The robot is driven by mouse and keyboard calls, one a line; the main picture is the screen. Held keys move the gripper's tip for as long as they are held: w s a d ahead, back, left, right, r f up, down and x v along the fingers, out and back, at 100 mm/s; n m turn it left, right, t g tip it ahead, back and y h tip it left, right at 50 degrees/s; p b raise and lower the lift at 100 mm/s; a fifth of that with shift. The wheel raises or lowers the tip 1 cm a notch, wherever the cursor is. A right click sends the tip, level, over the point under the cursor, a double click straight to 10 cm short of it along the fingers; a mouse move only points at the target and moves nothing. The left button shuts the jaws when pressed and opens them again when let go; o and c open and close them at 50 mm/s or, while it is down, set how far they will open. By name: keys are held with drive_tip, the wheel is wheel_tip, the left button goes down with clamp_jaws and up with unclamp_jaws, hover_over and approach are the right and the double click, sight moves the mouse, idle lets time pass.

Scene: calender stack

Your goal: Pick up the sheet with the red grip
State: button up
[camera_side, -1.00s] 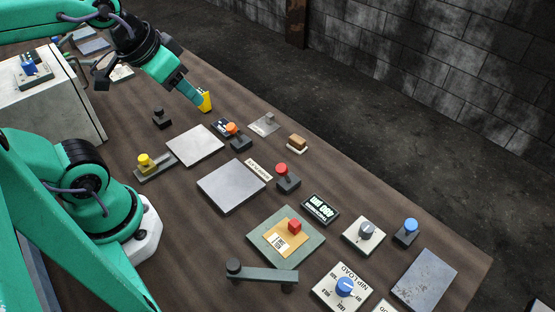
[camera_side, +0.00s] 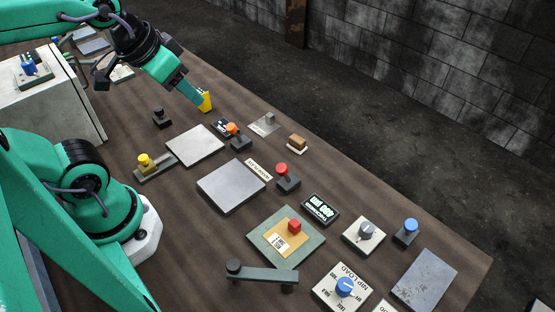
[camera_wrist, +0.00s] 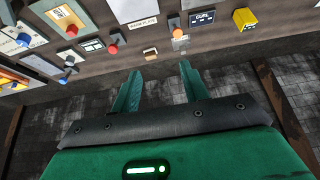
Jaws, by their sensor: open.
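The sheet with the red grip is a small tan sheet (camera_side: 272,241) with a white printed label and a red block grip (camera_side: 294,226). It lies on a larger green-grey plate (camera_side: 312,246) in the lower middle of the side view. In the wrist view the sheet (camera_wrist: 62,15) and red grip (camera_wrist: 72,30) show at the upper left. My gripper (camera_side: 197,99) is at the upper left of the side view, well away from the sheet and in front of a yellow block. In the wrist view my gripper (camera_wrist: 158,72) is open, with nothing between its fingers.
A red-topped knob (camera_side: 282,170), a black display (camera_side: 320,209) and a dark-handled lever (camera_side: 262,275) surround the plate. Bare grey plates (camera_side: 232,186) lie between it and my gripper. The yellow block (camera_side: 206,99) is close to my fingertips. The table's far edge borders dark floor.

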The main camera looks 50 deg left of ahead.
idle(0.3)
drive_tip(key=g, duration=0.5)
hover_over(292, 225)
drive_tip(key=f, duration=1.3)
drive_tip(key=shift+w+a+f, duration=0.2)
drive_tip(key=shift+a+f, duration=0.05)
drive_tip(key=shift+s+d+f+g, duration=0.15)
drive_tip(key=shift+d+f+g, duration=0.15)
drive_tip(key=shift+d, duration=0.05)
drive_tip(key=shift+f, duration=1.3)
drive_tip(key=shift+f, duration=0.1)
drive_tip(key=shift+s+a+f, duration=0.1)
drive_tip(key=shift+f, duration=2.4)
